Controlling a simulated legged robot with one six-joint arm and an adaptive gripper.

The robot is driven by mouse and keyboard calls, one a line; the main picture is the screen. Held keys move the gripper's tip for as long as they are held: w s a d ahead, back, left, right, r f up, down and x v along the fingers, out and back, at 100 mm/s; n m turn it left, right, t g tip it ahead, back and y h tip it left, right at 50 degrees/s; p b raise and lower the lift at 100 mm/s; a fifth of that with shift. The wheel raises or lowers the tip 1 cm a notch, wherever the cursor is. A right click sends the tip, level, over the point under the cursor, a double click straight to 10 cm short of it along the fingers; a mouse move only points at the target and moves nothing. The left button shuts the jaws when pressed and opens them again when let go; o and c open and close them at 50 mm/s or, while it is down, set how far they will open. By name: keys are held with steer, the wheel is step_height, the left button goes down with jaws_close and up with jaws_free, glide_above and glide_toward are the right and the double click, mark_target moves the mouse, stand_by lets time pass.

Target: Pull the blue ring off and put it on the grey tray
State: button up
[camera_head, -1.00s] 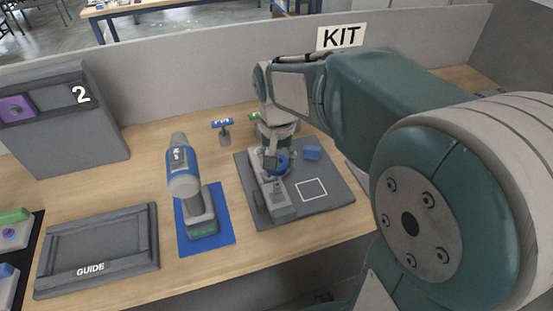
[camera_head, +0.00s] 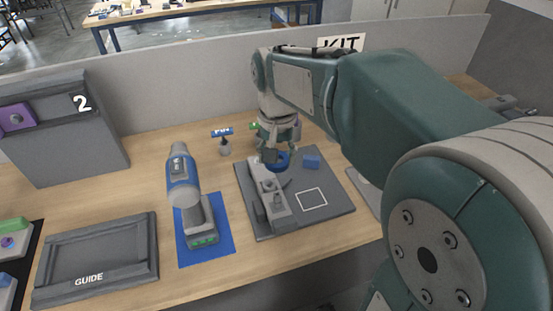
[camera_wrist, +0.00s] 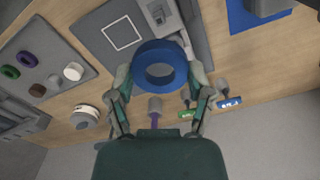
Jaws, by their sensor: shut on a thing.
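The blue ring (camera_head: 281,161) is between the fingers of my gripper (camera_head: 277,152), near the far end of a light grey fixture (camera_head: 266,190). In the wrist view the ring (camera_wrist: 139,71) is between the two fingertips of my gripper (camera_wrist: 160,75), which are shut on its sides. No post shows through its hole. A dark grey board with a white square outline (camera_head: 335,199) lies under the fixture. Another grey tray (camera_wrist: 85,50) with several coloured rings shows in the wrist view. I cannot tell which one is the task's tray.
A blue-grey drill (camera_head: 184,185) stands on a blue mat (camera_head: 222,212) to the left. A small blue-topped tool (camera_head: 223,137) stands behind. A GUIDE panel (camera_head: 95,262) lies at front left. A grey partition (camera_head: 180,95) closes the back.

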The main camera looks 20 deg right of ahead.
steer(key=shift+r, duration=1.7)
